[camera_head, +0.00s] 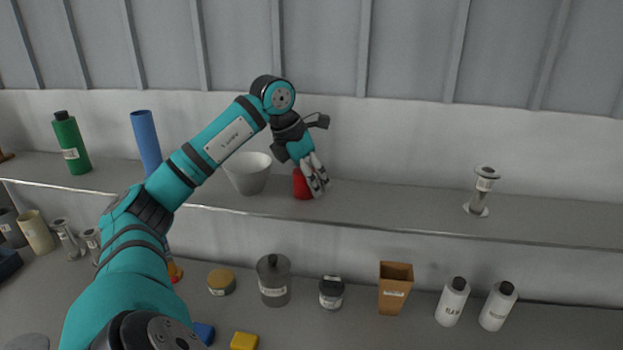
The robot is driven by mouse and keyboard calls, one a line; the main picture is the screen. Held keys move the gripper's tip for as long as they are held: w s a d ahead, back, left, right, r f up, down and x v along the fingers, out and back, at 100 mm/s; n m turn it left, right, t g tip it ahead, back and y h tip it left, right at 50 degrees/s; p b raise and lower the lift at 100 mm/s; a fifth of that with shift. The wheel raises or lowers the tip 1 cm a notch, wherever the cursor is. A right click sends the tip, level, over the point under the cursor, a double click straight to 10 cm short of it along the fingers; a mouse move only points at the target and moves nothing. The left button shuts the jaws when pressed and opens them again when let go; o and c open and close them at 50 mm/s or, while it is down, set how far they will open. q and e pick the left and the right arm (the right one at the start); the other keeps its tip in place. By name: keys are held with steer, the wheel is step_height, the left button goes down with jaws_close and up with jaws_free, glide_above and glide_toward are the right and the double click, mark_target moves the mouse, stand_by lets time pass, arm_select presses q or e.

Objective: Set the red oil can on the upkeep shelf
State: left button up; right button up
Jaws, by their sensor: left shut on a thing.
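The red oil can (302,187) is at the upper grey shelf (400,209), just right of a white bowl. My left gripper (318,186) reaches down from above and is shut on the can. The fingers cover the can's right side, and its top is hidden. The can's base appears at the shelf surface, but I cannot tell whether it rests there or hangs just above. My right gripper is not in view.
The white bowl (248,173) stands close left of the can. A blue cylinder (146,142) and a green bottle (71,143) stand further left. A grey flanged pipe piece (482,191) stands right. The shelf between can and pipe piece is clear. Several containers stand below.

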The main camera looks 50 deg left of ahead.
arm_select(q)
steer(key=o, duration=1.3)
steer(key=shift+f, duration=0.1)
steer(key=shift+c, duration=0.2)
steer(key=shift+r, duration=0.35)
steer(key=p+v, duration=0.1)
steer(key=v, duration=1)
steer(key=shift+s+r+p, duration=0.2)
steer(key=shift+r+p, duration=0.05)
steer(key=shift+p, duration=0.1)
steer(key=shift+f, duration=0.1)
